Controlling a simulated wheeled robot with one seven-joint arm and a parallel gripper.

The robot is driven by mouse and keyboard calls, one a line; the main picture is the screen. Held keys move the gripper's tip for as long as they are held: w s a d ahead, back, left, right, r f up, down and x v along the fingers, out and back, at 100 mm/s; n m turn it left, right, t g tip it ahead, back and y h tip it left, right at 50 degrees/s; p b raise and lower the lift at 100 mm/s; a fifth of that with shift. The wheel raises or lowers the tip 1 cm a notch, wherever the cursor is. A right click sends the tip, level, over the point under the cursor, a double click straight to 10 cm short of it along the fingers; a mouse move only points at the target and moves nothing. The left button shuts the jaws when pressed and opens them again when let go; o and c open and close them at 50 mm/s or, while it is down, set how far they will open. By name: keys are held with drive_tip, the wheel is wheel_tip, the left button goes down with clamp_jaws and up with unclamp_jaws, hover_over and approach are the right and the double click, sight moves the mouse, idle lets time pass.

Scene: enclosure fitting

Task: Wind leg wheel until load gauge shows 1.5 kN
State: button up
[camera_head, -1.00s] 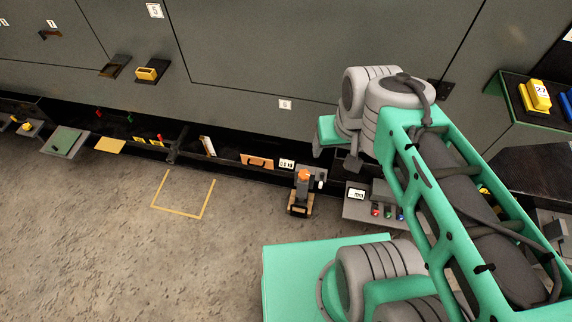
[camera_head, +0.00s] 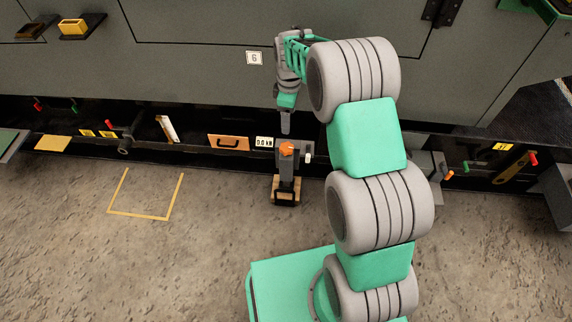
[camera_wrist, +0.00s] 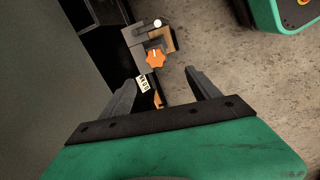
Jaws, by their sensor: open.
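The orange leg wheel (camera_head: 287,149) sits on top of a dark leg jack (camera_head: 286,180) that stands on a wooden block on the floor. The wheel also shows in the wrist view (camera_wrist: 155,58), ahead of the fingertips and apart from them. The load gauge (camera_head: 264,142) is a small white display just left of the wheel, reading what looks like 0.0 kN. It also shows in the wrist view (camera_wrist: 143,83). My gripper (camera_head: 285,122) is above the wheel in the head view. In the wrist view my gripper (camera_wrist: 160,78) is open and empty, fingers apart.
The dark enclosure wall (camera_head: 200,90) rises behind the leg. A low rail (camera_head: 190,158) with an orange handled panel (camera_head: 229,143) runs along its foot. A yellow floor outline (camera_head: 146,214) lies to the left on otherwise clear floor. A white-tipped knob (camera_wrist: 157,22) is beside the wheel.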

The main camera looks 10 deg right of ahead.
drive_tip(key=n+b, duration=0.2)
hover_over(287, 147)
wheel_tip(287, 147, down, 10)
drive_tip(key=shift+w+f, duration=0.1)
drive_tip(key=shift+f, duration=0.15)
wheel_tip(287, 147, down, 7)
drive_tip(key=b, duration=0.2)
drive_tip(key=shift+f+b, duration=0.1)
drive_tip(key=shift+b, duration=0.2)
drive_tip(key=c, duration=1.4)
